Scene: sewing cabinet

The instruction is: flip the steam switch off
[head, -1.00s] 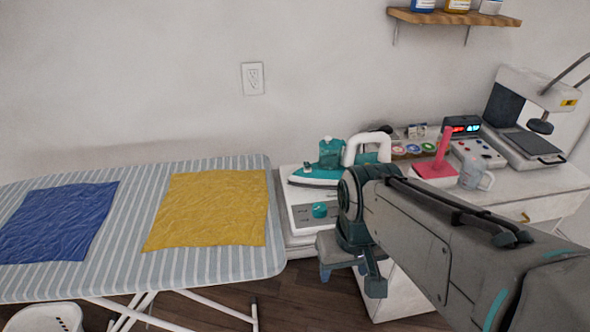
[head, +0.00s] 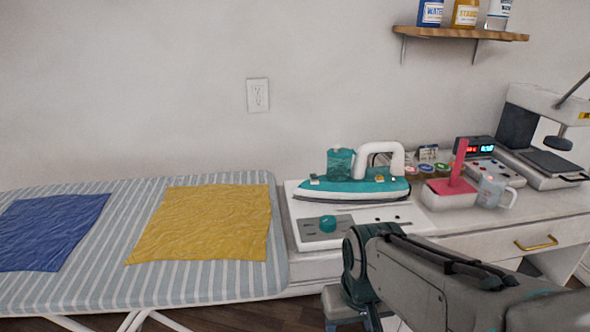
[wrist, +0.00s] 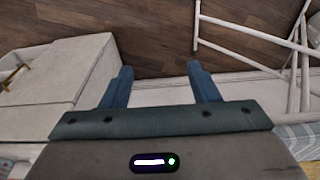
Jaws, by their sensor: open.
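The teal and white iron (head: 370,186) rests on its white steam station (head: 300,196), right of the ironing board. The station's front has a grey panel with a teal knob (head: 327,224) and a few small dark marks to its right. I cannot tell which of these small parts is the steam switch, or its position. In the wrist view my gripper (wrist: 160,82) is open, with two blue fingers apart and nothing between them, above the wooden floor. In the head view my arm hangs in front of the station and its fingers are not clearly visible.
The striped ironing board (head: 150,280) holds a yellow cloth (head: 205,222) and a blue cloth (head: 45,230). Ironing-board legs (wrist: 250,35) show in the wrist view.

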